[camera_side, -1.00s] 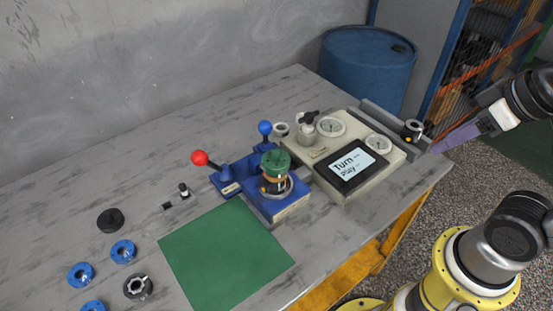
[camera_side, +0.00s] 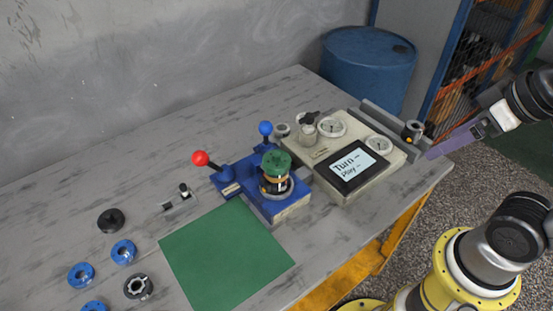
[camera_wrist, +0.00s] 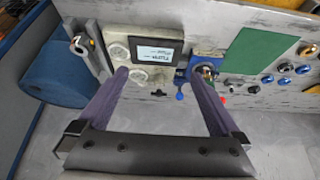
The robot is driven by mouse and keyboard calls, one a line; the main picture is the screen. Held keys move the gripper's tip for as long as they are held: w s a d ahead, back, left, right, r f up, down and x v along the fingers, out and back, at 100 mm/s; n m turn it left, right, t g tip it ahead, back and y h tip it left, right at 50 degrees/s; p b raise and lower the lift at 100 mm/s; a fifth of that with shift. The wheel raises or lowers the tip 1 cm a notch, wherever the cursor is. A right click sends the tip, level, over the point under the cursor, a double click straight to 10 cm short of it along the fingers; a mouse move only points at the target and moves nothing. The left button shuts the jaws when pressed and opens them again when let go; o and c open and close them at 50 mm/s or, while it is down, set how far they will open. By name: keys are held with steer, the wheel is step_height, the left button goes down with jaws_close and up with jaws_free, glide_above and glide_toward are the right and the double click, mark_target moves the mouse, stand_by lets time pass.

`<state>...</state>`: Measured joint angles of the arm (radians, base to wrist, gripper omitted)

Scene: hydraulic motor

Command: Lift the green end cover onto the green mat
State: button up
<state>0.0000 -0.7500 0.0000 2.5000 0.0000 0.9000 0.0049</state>
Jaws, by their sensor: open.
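The green end cover (camera_side: 276,161) sits on top of the motor stack (camera_side: 275,183), which stands upright in the blue fixture (camera_side: 292,206). The green mat (camera_side: 225,256) lies flat and empty in front of the fixture, to its left. My gripper (camera_side: 430,156) is at the right end of the table in the side view, well away from the cover, with its purple fingers pointing left. In the wrist view my gripper (camera_wrist: 158,78) has its two fingers wide apart with nothing between them. There the fixture (camera_wrist: 206,62) shows near the right fingertip, and the mat (camera_wrist: 252,50) lies beyond it; the cover is too small to tell.
A gauge box with a screen (camera_side: 358,168) stands between my gripper and the fixture. Red-knobbed (camera_side: 201,158) and blue-knobbed (camera_side: 265,128) levers rise beside the fixture. Blue rings (camera_side: 123,252) and dark parts (camera_side: 111,220) lie left of the mat. The table's back left is clear.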

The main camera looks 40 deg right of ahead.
steer(key=w+a+r+m+g, duration=0.1)
steer(key=w+r+m, duration=0.5)
steer(key=r+m, duration=0.3)
steer(key=m+g, duration=0.5)
steer(key=m, duration=0.1)
glide_above(277, 154)
step_height(277, 154, down, 16)
steer(key=shift+w+r, duration=0.1)
steer(key=shift+r, duration=0.15)
steer(key=shift+f, duration=3.3)
